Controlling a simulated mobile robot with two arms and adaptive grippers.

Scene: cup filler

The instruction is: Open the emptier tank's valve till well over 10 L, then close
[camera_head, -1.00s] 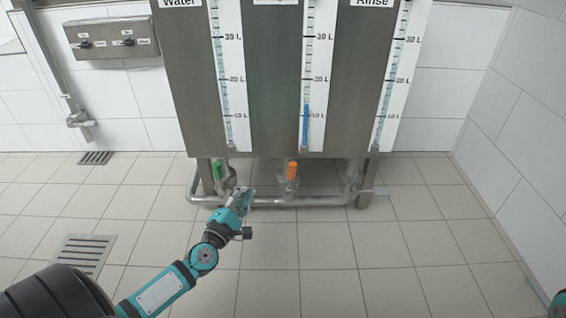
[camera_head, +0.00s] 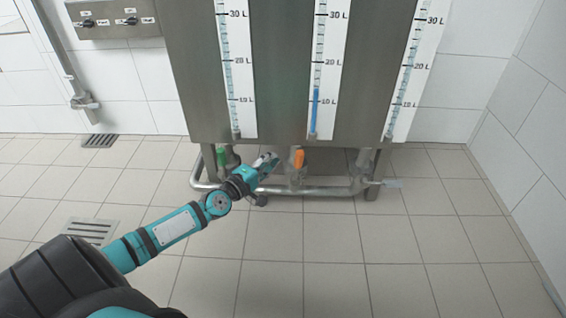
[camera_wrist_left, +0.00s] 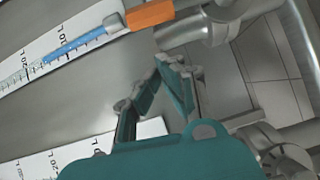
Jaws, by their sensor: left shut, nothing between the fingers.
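The steel tank unit (camera_head: 270,75) stands ahead with three gauges on its front. The middle gauge (camera_head: 321,75) has a bright blue column ending a little above 10 L; it also shows in the left wrist view (camera_wrist_left: 75,46). No clear level can be read on the left gauge (camera_head: 235,70) or right gauge (camera_head: 412,70). Below are an upright green handle (camera_head: 221,155), an upright orange handle (camera_head: 298,157) and a pale sideways handle (camera_head: 386,183). My left gripper (camera_head: 268,160) is shut and empty, left of the orange handle, apparently apart from it. The orange handle shows in the wrist view (camera_wrist_left: 150,13).
A steel pipe (camera_head: 330,190) runs low under the tank, close to my left gripper. A switch box (camera_head: 112,20) hangs on the tiled wall at left. Floor drains (camera_head: 88,231) lie at left. The tiled floor in front is clear.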

